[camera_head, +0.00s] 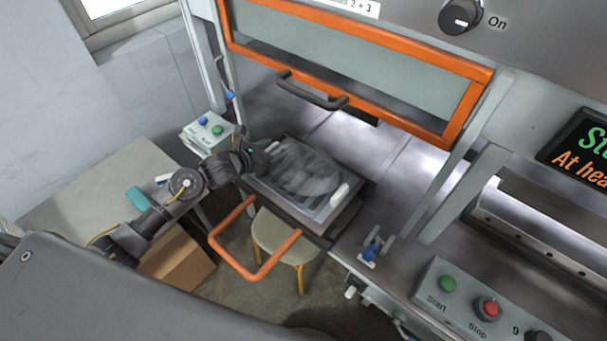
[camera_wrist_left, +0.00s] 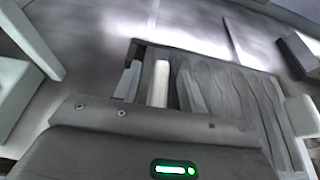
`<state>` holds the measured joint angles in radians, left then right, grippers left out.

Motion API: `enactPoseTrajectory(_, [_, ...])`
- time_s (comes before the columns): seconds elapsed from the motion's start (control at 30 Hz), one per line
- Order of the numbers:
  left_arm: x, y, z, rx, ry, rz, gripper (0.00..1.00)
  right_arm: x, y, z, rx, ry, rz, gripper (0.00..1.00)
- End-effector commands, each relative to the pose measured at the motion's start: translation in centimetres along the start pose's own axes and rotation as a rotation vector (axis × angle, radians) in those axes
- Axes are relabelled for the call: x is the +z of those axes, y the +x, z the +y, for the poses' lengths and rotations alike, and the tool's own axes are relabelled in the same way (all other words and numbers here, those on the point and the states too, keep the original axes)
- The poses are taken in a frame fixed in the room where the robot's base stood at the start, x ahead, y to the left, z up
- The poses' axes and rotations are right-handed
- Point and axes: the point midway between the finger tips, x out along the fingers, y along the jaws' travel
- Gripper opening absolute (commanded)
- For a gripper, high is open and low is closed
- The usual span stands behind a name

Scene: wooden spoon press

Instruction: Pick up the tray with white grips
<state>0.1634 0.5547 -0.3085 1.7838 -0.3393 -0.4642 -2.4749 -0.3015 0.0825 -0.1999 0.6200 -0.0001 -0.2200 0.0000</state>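The grey tray (camera_head: 322,207) with spoon-shaped hollows lies at the front of the press, under the raised orange-framed guard. One white grip (camera_head: 340,195) is on its right end. It also shows in the left wrist view (camera_wrist_left: 302,115). The other white grip (camera_wrist_left: 158,83) is at the tray's left end. My left gripper (camera_head: 268,153) is at that left end. In the left wrist view my left gripper (camera_wrist_left: 160,88) has its fingers apart on either side of this grip, with narrow dark gaps beside it. My right gripper is not in view.
An orange handle frame (camera_head: 258,275) juts out in front of the tray, above a stool (camera_head: 280,238). A button box (camera_head: 210,133) stands left of the tray, and a control panel (camera_head: 462,300) is at lower right. The press bed (camera_head: 385,170) behind the tray is clear.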

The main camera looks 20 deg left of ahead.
Motion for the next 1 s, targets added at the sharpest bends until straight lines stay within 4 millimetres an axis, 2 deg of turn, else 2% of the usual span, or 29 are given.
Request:
enactPoseTrajectory(0.03, [0.0, 0.0, 0.0, 0.000, 0.000, 0.000, 0.37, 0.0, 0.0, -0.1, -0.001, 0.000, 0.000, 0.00])
enactPoseTrajectory(0.3, [0.0, 0.0, 0.0, 0.000, 0.000, 0.001, 0.01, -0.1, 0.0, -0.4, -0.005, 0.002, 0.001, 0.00])
enactPoseTrajectory(0.33, [0.0, 0.0, 0.0, 0.000, 0.000, 0.001, 0.00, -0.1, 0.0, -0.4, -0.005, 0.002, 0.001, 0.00])
enactPoseTrajectory(0.77, [0.3, -0.1, 0.1, 0.001, 0.001, -0.002, 0.00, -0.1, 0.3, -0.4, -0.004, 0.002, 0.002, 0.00])
enactPoseTrajectory(0.9, [1.4, -0.6, 0.1, 0.001, 0.004, -0.005, 0.00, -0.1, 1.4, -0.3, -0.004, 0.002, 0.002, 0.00])
enactPoseTrajectory(1.0, [3.0, -1.5, 0.0, 0.001, 0.008, -0.006, 0.00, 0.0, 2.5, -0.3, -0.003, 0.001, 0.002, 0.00])
